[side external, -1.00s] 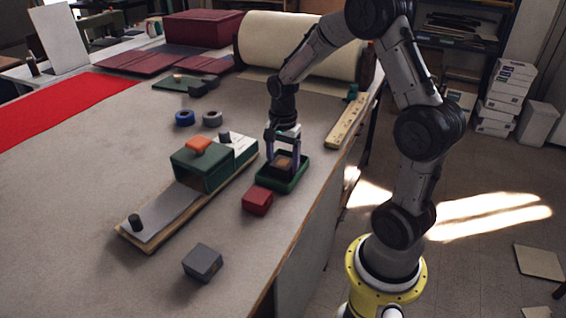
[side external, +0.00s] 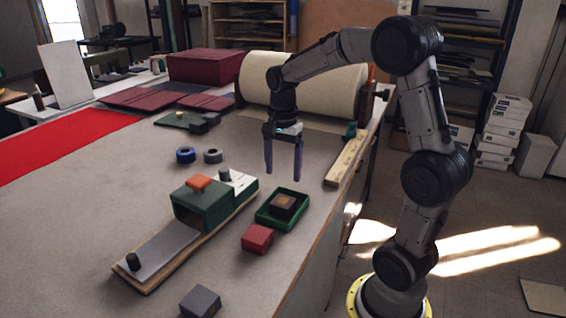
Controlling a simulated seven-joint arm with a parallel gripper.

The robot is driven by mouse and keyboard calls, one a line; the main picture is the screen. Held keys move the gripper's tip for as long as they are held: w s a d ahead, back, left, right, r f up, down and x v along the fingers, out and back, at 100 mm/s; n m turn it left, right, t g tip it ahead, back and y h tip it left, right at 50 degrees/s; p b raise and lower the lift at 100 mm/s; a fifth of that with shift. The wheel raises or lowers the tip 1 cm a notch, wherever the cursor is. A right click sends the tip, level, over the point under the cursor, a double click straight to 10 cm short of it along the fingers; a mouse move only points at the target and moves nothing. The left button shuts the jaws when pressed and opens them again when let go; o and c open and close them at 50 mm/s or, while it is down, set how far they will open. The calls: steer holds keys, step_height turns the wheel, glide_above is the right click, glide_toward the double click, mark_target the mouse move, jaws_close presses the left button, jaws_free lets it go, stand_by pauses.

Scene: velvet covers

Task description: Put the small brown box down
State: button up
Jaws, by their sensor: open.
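The small brown box (side external: 283,205) rests inside a green tray (side external: 266,222) near the right side of the table. Its top shows a lighter brown patch. My gripper (side external: 283,174) is open and empty above the box, with its fingers pointing down. The fingertips are clear of the box and the tray.
A red block (side external: 257,238) stands just in front of the tray. A green housing with an orange knob (side external: 203,206) sits on a long board to the left. A grey block (side external: 200,302) is at the front. A ruler (side external: 346,160) lies along the right table edge.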

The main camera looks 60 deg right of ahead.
steer(key=s+a+r+n+t, duration=0.3)
steer(key=s+a+r+n, duration=0.3)
steer(key=a+n, duration=0.25)
steer(key=s+a+f+n+t, duration=0.1)
steer(key=s+a+n+t, duration=0.1)
steer(key=s+a+n, duration=0.4)
steer(key=shift+s+a+f+n+t, duration=0.2)
steer(key=shift+s+a+n+t, duration=0.15)
steer(key=shift+s+n, duration=1.4)
steer(key=shift+w, duration=0.15)
